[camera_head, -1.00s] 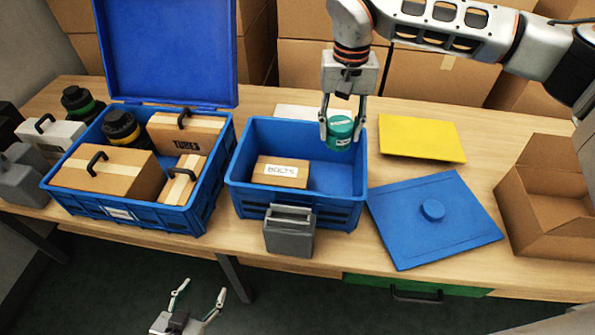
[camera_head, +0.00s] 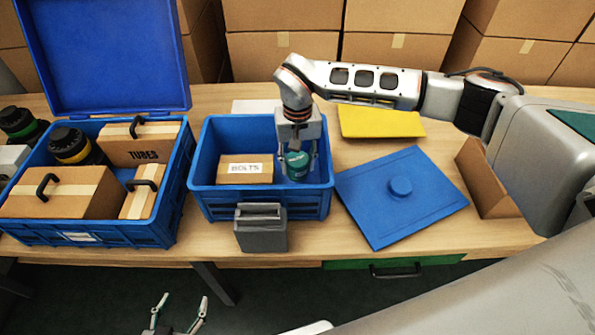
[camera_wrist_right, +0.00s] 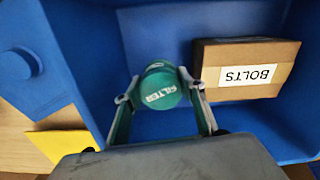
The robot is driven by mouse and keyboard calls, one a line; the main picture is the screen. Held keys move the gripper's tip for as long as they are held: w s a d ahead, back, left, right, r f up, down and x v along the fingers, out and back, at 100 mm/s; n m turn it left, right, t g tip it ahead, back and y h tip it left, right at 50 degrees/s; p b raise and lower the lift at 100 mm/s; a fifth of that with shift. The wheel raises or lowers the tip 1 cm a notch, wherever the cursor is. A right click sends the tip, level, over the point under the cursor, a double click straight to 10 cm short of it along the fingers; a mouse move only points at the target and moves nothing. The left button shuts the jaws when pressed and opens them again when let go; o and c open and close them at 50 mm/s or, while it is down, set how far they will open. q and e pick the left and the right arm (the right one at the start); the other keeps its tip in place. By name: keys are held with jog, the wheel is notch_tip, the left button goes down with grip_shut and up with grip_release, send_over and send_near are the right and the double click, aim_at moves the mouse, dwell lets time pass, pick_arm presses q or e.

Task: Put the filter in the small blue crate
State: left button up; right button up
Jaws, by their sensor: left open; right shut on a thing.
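The filter (camera_head: 298,165) is a small green canister, and its label also shows in the right wrist view (camera_wrist_right: 160,90). My right gripper (camera_head: 298,158) is shut on it and holds it inside the small blue crate (camera_head: 202,190), in the right half. Whether the filter touches the crate floor I cannot tell. A cardboard box marked BOLTS (camera_head: 245,172) lies in the crate to the left of the filter; it also shows in the right wrist view (camera_wrist_right: 245,68). My left gripper (camera_head: 178,312) is open and empty, low in front of the table.
A large blue crate (camera_head: 85,232) with open lid stands left, holding boxes and a black-yellow canister. A grey case (camera_head: 260,232) stands before the small crate. A blue lid (camera_head: 400,205), yellow panel (camera_head: 380,122) and open cardboard box (camera_head: 485,180) lie right.

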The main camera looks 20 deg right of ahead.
aim_at(298, 169)
jog(key=shift+f, duration=2)
jog(key=shift+r, duration=0.1)
jog(key=o, duration=1)
jog(key=shift+o, duration=0.2)
jog(key=shift+r, duration=0.4)
notch_tip(298, 169, up, 11)
jog(key=shift+r, duration=0.15)
